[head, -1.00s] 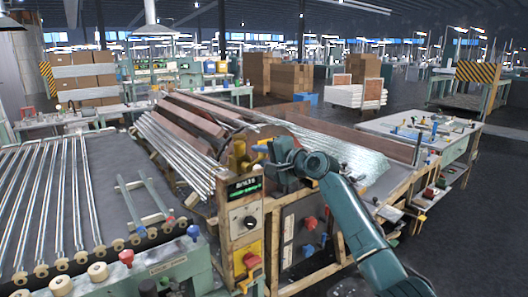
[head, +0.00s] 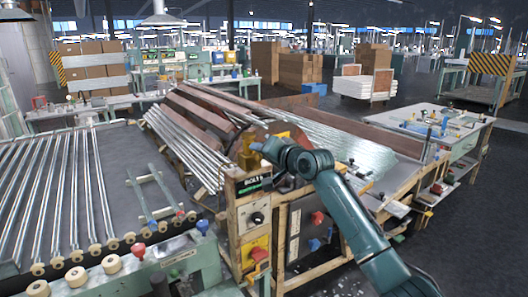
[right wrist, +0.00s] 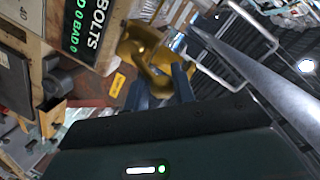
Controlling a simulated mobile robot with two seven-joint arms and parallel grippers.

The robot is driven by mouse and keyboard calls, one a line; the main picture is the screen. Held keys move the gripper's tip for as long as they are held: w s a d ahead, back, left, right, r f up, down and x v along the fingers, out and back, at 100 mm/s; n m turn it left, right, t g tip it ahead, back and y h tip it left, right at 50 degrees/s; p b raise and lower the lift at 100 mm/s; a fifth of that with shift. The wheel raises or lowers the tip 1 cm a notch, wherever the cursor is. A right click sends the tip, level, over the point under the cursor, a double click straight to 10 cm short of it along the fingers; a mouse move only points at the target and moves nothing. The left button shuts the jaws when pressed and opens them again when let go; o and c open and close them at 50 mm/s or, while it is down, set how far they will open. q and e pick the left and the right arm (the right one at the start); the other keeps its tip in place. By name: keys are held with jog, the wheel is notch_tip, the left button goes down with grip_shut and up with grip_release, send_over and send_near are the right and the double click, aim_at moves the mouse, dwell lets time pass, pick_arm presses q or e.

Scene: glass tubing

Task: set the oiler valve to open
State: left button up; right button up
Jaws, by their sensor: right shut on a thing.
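The oiler valve appears to be the yellow, brass-coloured fitting (right wrist: 146,52) beside the sign in the right wrist view. In the head view yellow parts (head: 246,152) show above the sign on the wooden post, partly hidden by my arm. My right gripper (right wrist: 168,82) is shut on the looped yellow part, with its two dark fingers at the sides of it. In the head view the right gripper (head: 262,147) reaches the yellow parts from the right, and its fingertips are hard to make out. The valve's setting cannot be read. My left gripper is not in view.
The black sign (head: 252,184) with green text sits just below the grip. A dial and a yellow-and-red switch (head: 256,252) are lower on the post. Metal tubes (head: 185,145) lie behind. A rack of tubes (head: 50,200) fills the left. Open floor (head: 480,240) lies right.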

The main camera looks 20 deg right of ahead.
jog(key=shift+a+f, duration=0.1)
jog(key=shift+a, duration=0.2)
jog(key=o, duration=0.9)
jog(key=shift+s, duration=0.1)
jog(key=shift+o, duration=0.4)
jog(key=shift+d, duration=0.1)
jog(key=shift+d, duration=0.1)
jog(key=b+v, duration=0.2)
jog(key=v, duration=1.1)
jog(key=shift+b, duration=0.3)
jog(key=shift+c, duration=0.5)
